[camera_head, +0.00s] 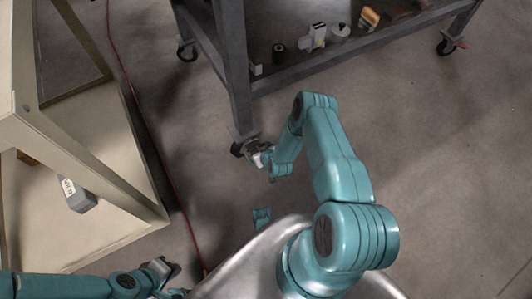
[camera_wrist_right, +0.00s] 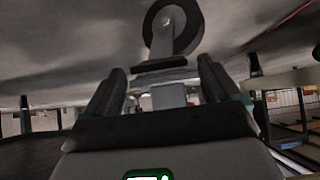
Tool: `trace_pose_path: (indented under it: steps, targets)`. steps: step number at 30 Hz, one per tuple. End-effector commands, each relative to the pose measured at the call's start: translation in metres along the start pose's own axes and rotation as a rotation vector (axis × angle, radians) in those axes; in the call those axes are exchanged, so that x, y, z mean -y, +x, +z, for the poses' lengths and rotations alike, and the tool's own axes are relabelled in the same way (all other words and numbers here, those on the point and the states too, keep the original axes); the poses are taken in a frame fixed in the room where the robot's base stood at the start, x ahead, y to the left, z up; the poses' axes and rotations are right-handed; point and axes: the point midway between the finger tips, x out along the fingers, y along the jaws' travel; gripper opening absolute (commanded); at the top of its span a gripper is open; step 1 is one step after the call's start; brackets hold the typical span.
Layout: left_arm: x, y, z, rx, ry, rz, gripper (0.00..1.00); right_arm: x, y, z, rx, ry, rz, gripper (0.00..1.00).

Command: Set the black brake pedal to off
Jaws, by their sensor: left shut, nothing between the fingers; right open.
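The caster (camera_head: 238,149) at the near foot of the grey cart is partly covered by my right gripper (camera_head: 262,157). In the right wrist view its wheel (camera_wrist_right: 173,27) shows at the top, beyond the fingers. A flat black piece (camera_wrist_right: 160,66), which looks like the brake pedal, lies between the wheel and my right gripper. The right gripper is open, with one finger to either side of that piece; I cannot tell whether they touch it. The pedal's on or off position is unclear. My left gripper (camera_head: 172,271) is shut and empty at the lower left, far from the caster.
The grey cart (camera_head: 300,78) has a lower shelf with several small objects. Another caster (camera_head: 446,46) with a red pedal stands at the upper right. A red cable crosses the floor. The right-hand floor is clear.

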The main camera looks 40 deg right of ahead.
Motion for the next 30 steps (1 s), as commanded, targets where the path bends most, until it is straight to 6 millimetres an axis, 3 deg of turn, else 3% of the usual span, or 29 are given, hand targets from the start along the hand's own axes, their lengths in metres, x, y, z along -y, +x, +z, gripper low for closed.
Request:
trace_pose_path:
  steps: [1,3,12,18,30]
  targets:
    - [-0.006,-0.013,0.002,0.006,0.005,0.001,0.0,0.0,-0.021,-0.006,0.004,0.001,-0.001,0.89]
    - [-0.01,-0.02,0.005,0.012,0.011,0.001,0.0,-0.001,-0.04,-0.005,0.004,0.002,-0.001,0.89]
    - [-0.019,-0.041,0.008,0.019,0.02,0.002,0.0,0.0,-0.104,-0.002,0.003,0.001,0.0,0.89]
    - [-0.021,-0.045,0.008,0.019,0.019,0.002,0.0,0.0,-0.119,-0.001,0.001,0.0,0.0,0.89]
    - [-0.021,-0.044,0.008,0.019,0.019,0.002,0.0,0.0,-0.119,0.0,0.001,0.0,-0.001,0.89]
